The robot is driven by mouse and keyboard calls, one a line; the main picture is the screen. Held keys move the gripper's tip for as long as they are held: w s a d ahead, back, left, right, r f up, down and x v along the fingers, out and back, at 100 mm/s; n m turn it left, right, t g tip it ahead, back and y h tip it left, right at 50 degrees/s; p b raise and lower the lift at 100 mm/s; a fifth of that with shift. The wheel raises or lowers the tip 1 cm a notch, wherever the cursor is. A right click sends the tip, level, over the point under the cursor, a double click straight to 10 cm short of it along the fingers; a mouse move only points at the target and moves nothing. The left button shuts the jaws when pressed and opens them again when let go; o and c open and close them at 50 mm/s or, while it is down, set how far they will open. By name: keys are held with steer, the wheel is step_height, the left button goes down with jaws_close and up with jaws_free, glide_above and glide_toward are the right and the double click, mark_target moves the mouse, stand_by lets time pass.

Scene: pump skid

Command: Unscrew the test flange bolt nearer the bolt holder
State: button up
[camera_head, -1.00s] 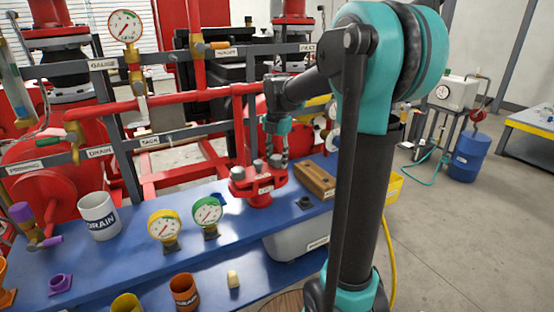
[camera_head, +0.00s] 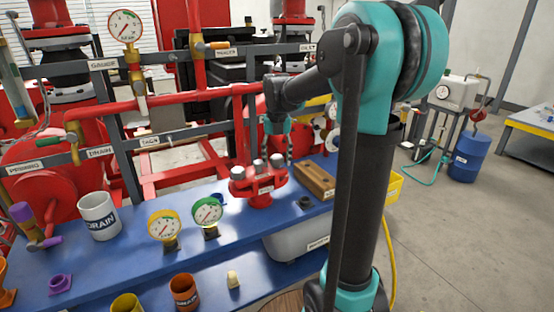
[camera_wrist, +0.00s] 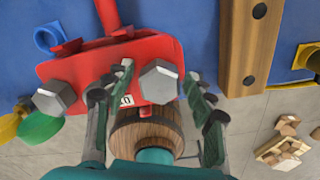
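The bolt nearer the wooden bolt holder (camera_head: 317,178) is at the flange's right (camera_head: 276,160). My gripper (camera_head: 279,152) points down over the right side of the flange. In the wrist view, its fingers are apart, and the hex head of a bolt (camera_wrist: 158,82) shows between the fingertips, with no clear contact. Another bolt (camera_wrist: 55,98) sits to the left on the flange (camera_wrist: 92,66). The bolt holder (camera_wrist: 250,45) lies to the right, with dark holes.
A yellow gauge (camera_head: 164,226) and a green gauge (camera_head: 207,212) stand left of the flange, with a white drain mug (camera_head: 99,216) farther left. Red pipes and labelled grey rails (camera_head: 150,140) run behind. A small dark part (camera_head: 305,203) lies right of the flange.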

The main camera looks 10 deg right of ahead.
steer(key=shift+r, duration=0.1)
step_height(320, 180, up, 12)
stand_by(0.7)
stand_by(0.4)
